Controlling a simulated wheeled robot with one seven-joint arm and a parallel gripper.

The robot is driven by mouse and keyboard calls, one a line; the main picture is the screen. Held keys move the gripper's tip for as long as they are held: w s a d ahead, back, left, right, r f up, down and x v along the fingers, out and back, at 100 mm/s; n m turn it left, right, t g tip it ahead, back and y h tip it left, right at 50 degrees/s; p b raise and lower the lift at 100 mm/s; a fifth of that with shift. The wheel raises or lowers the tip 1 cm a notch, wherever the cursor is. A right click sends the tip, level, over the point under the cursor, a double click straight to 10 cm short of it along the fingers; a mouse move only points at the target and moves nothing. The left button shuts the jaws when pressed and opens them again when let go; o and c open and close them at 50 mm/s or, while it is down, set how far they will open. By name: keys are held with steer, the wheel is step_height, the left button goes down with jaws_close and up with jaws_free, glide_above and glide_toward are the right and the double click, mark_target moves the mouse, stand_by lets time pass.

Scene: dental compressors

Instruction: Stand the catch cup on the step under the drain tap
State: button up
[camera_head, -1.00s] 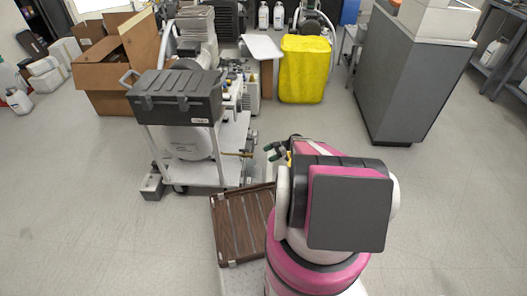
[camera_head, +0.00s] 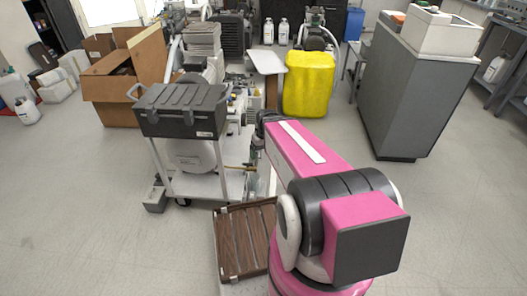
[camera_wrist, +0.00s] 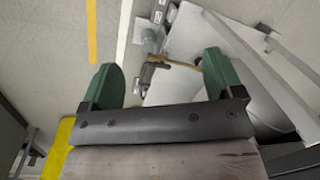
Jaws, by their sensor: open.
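My gripper (camera_wrist: 160,66) shows in the wrist view with its two green fingers spread wide and nothing held between them. The drain tap (camera_wrist: 152,71), a dark fitting on a brass pipe, lies in line with the gap between the fingers. A small grey, partly see-through thing (camera_wrist: 150,38), perhaps the catch cup, is beyond the tap; its footing is unclear. In the head view the brass tap pipe (camera_head: 238,168) sticks out from the trolley's right side. My arm hides the gripper there, and I cannot make out the cup or the step.
The white trolley (camera_head: 200,186) carries a black toolbox (camera_head: 180,111) and a compressor. A brown slatted crate (camera_head: 243,238) is in front of it. A yellow bin (camera_head: 308,84) stands behind, and a grey cabinet (camera_head: 415,95) stands right. Floor between trolley and cabinet is largely clear.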

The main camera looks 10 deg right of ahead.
steer(key=s+r, duration=0.1)
steer(key=s+r+m+h, duration=0.1)
steer(key=r+m+t, duration=0.1)
steer(key=r, duration=0.1)
steer(key=shift+s+a, duration=0.1)
steer(key=shift+s, duration=0.3)
steer(key=shift+f, duration=0.1)
stand_by(0.4)
